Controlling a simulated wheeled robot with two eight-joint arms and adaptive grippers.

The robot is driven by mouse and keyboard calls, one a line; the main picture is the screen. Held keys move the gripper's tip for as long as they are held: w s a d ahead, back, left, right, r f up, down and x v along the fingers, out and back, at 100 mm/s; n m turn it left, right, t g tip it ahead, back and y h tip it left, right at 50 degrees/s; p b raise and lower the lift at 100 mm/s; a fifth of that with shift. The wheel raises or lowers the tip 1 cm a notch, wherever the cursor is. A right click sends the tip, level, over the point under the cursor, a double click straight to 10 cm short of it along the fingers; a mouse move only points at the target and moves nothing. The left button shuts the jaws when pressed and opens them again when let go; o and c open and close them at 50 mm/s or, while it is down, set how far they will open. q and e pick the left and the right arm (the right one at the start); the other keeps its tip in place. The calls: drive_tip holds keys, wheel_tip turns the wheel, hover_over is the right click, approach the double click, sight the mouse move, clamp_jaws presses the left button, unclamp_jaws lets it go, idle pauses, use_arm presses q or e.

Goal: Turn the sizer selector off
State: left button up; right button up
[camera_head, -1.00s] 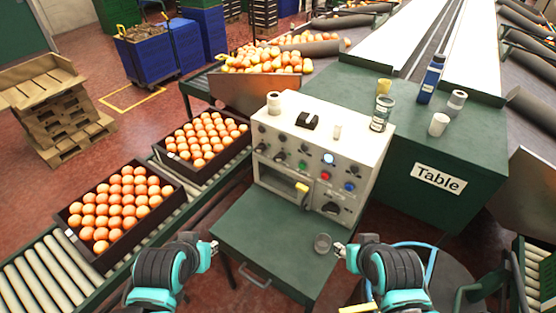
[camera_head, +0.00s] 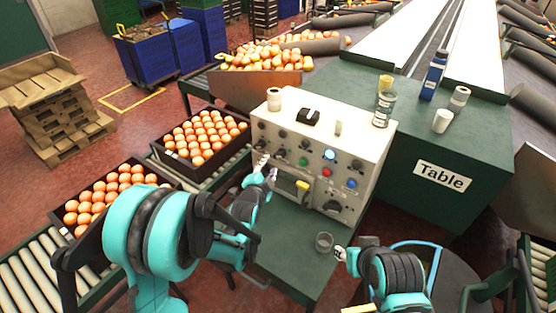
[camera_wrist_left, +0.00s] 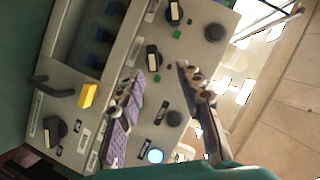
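The white control box (camera_head: 345,110) has several black knobs and coloured buttons on its front. Its labels are too small to read, so I cannot tell which knob is the sizer selector. My left gripper (camera_head: 266,168) is in front of the panel's left part. In the left wrist view my left gripper (camera_wrist_left: 160,104) is open and empty, its fingers apart before the panel. Black knobs with white marks, an upper knob (camera_wrist_left: 173,13) and a middle knob (camera_wrist_left: 152,58), show near it.
Bottles and cups stand on the green table (camera_head: 420,150).

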sight(278, 157)
use_arm(q)
drive_tip(key=shift+m+t, duration=0.3)
drive_tip(key=shift+m, duration=0.3)
drive_tip(key=w+d+f, duration=0.1)
drive_tip(key=w, duration=0.1)
drive_tip(key=w+d+f+b, duration=0.1)
drive_tip(key=w, duration=0.1)
drive_tip(key=w+d+f+b, duration=0.1)
drive_tip(key=w, duration=0.2)
drive_tip(key=shift+f, duration=0.2)
drive_tip(key=shift+w+d, duration=0.1)
drive_tip(key=shift+w, duration=0.55)
clamp_jaws()
